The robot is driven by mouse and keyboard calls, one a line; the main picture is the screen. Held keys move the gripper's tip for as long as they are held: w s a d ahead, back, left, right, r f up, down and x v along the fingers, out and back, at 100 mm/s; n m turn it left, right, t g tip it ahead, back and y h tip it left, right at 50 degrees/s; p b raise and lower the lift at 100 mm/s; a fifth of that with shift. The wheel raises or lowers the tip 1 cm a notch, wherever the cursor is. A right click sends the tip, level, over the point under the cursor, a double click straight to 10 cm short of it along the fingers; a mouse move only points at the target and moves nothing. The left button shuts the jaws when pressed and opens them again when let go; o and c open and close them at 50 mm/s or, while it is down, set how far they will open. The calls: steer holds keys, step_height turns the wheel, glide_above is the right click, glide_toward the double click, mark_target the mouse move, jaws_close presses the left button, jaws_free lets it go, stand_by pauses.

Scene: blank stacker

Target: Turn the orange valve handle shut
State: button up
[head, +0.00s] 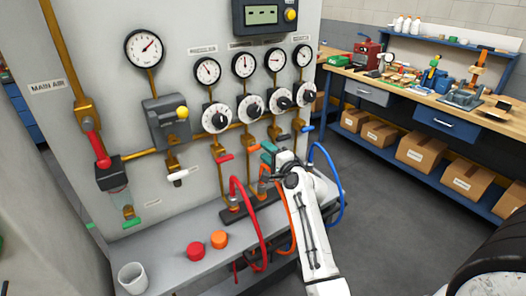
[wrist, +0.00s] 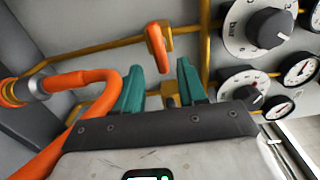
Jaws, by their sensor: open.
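The orange valve handle (head: 252,149) is on a brass pipe on the grey panel, between a red handle and my gripper. In the wrist view the orange handle (wrist: 158,52) stands close to upright in the picture, just beyond the fingertips and between their lines. My gripper (head: 267,153) has teal fingers and is close to the panel at the handle. In the wrist view its two fingers (wrist: 161,80) are apart with nothing between them. I cannot tell whether a finger touches the handle. Part of the valve is hidden behind my gripper in the head view.
Regulator dials (head: 249,107) sit above. An orange hose (wrist: 100,76) loops left of the fingers. Red (head: 246,188) and blue (head: 330,158) hoses hang nearby. A grey shelf (head: 165,230) runs below.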

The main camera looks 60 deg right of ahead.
steer(key=b+v, duration=0.1)
steer(key=v, duration=0.7)
steer(key=shift+a, duration=0.1)
